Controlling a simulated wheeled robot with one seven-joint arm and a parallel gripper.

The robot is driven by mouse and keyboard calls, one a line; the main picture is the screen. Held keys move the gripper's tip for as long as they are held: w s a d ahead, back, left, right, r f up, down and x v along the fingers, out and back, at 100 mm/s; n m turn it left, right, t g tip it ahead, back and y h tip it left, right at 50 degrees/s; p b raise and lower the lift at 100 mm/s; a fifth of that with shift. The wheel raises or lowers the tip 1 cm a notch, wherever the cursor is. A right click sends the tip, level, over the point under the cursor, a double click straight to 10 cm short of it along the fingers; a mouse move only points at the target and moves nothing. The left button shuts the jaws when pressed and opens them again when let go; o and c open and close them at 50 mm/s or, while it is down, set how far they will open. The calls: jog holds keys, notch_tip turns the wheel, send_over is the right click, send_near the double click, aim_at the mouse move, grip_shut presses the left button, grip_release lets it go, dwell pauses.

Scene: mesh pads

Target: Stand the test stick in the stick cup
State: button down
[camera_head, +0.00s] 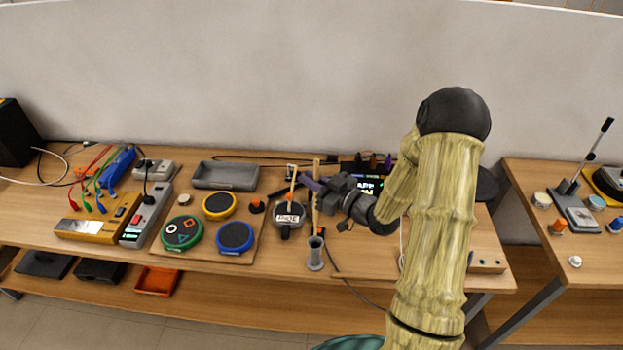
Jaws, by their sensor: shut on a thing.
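The test stick (316,215) is a thin tan wooden stick, held near upright. My gripper (318,188) reaches in from the right and is shut on its upper part. The stick cup (315,257) is a narrow grey cylinder with a flared base, standing near the table's front edge. The stick's lower end shows at the cup's mouth, directly above it in the picture; I cannot tell whether it is inside or just over the rim. The fingers partly hide the stick's middle.
Another thin stick (294,183) rises by a round dark labelled device (289,218), left of my gripper. Round green, yellow and blue pads lie on a board (208,243) further left. A grey tray (226,176) is behind. A dark screen (370,187) stands behind my wrist.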

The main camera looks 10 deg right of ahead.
aim_at(317, 214)
notch_tip(317, 214, down, 12)
jog(key=b, duration=1)
jog(key=shift+s+r, duration=0.1)
jog(key=shift+r, duration=0.05)
jog(key=shift+f+b, duration=0.3)
jog(key=shift+f, duration=0.05)
jog(key=c, duration=1.4)
grip_release()
